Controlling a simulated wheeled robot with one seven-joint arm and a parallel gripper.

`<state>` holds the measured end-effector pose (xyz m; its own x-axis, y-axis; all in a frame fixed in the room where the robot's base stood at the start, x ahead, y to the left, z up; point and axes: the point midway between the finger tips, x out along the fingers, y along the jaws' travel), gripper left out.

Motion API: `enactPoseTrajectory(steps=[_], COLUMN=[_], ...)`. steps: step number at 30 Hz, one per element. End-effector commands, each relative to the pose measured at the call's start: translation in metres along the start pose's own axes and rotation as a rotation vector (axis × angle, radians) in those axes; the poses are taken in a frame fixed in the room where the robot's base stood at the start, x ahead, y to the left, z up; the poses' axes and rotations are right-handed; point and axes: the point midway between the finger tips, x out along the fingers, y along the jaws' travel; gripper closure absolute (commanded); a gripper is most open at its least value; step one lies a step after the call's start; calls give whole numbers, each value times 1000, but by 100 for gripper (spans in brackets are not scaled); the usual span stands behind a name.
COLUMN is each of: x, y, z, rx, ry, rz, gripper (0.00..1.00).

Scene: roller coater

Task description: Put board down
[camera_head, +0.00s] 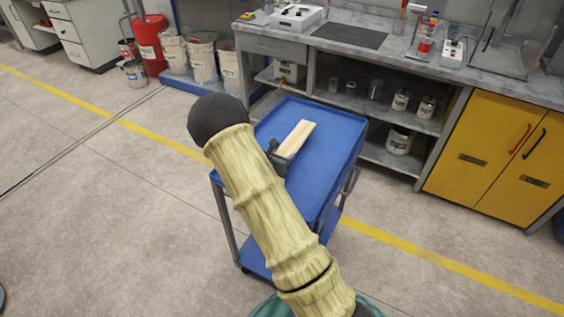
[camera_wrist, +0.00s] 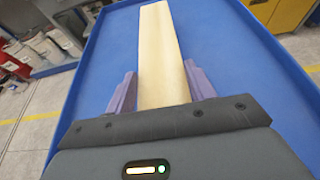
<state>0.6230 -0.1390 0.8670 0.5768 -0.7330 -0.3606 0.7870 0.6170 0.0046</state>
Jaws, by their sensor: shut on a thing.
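The board (camera_head: 297,138) is a pale wooden plank over the blue top tray of a cart (camera_head: 333,149). It also shows in the wrist view (camera_wrist: 160,50), pointing away from my gripper along the tray (camera_wrist: 231,50). My gripper (camera_head: 280,157) is shut on the near end of the board; in the wrist view its purple fingers (camera_wrist: 160,88) sit on either side of the wood. The board lies low over the tray, but I cannot tell whether it touches the surface. My arm hides part of the cart's left side.
A grey workbench (camera_head: 400,62) with shelves of cans stands behind the cart. A yellow cabinet (camera_head: 495,150) is at the right. White buckets (camera_head: 202,58) and a red drum (camera_head: 150,42) stand at the back left. The tray is bare around the board, with a raised rim.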

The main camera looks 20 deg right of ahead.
Motion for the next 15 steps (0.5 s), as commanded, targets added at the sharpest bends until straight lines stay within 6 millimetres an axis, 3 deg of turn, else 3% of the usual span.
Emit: enactPoseTrajectory(steps=[9,15], x=[13,13], y=[0,0], z=[-33,-34], rx=[-2,0], ry=[0,-1], rz=[0,1], gripper=[72,72])
